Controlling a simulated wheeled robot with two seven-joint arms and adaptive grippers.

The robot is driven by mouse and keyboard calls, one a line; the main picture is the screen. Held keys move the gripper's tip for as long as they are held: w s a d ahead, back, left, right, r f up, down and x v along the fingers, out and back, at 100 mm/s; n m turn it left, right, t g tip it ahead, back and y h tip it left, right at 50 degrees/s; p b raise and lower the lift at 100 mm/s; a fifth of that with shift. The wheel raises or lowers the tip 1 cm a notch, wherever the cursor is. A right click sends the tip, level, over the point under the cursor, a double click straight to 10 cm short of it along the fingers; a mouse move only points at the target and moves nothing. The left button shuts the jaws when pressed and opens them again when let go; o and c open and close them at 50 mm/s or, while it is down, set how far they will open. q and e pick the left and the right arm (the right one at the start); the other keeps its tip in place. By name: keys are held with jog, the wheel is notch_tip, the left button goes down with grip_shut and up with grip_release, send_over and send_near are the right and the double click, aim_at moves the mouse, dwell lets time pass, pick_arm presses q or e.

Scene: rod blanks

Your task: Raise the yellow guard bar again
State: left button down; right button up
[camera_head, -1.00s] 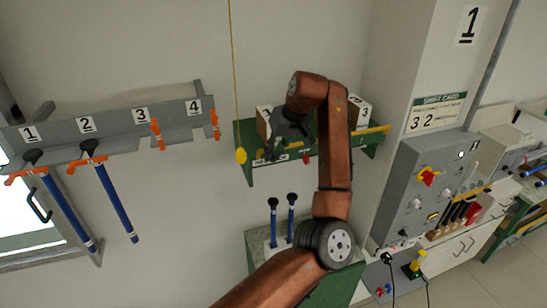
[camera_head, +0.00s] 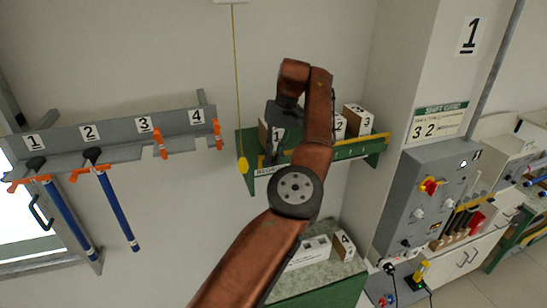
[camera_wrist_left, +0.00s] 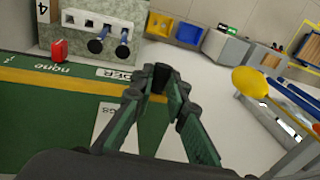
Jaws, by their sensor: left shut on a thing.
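The yellow guard bar (camera_head: 360,148) runs along the front of the green shelf (camera_head: 372,163) in the head view. It also shows in the wrist view (camera_wrist_left: 60,82), running to my fingertips. My left gripper (camera_head: 270,160) is at the left part of the shelf, in front of the box marked 1. In the wrist view its fingers (camera_wrist_left: 160,88) are shut on the bar, near its end. My left arm hides the middle of the bar in the head view. My right gripper is not in view.
A yellow knob (camera_head: 242,165) hangs on a cord close to the left of my gripper. Numbered boxes (camera_head: 356,118) stand on the shelf. A rack (camera_head: 110,140) with blue rods is at left, a grey control panel (camera_head: 425,195) at right. A white block (camera_head: 310,252) stands below.

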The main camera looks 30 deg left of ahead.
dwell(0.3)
pick_arm(q)
jog(key=c, duration=1.9)
grip_release()
jog(key=shift+w+a+f, duration=0.1)
jog(key=shift+f, duration=0.1)
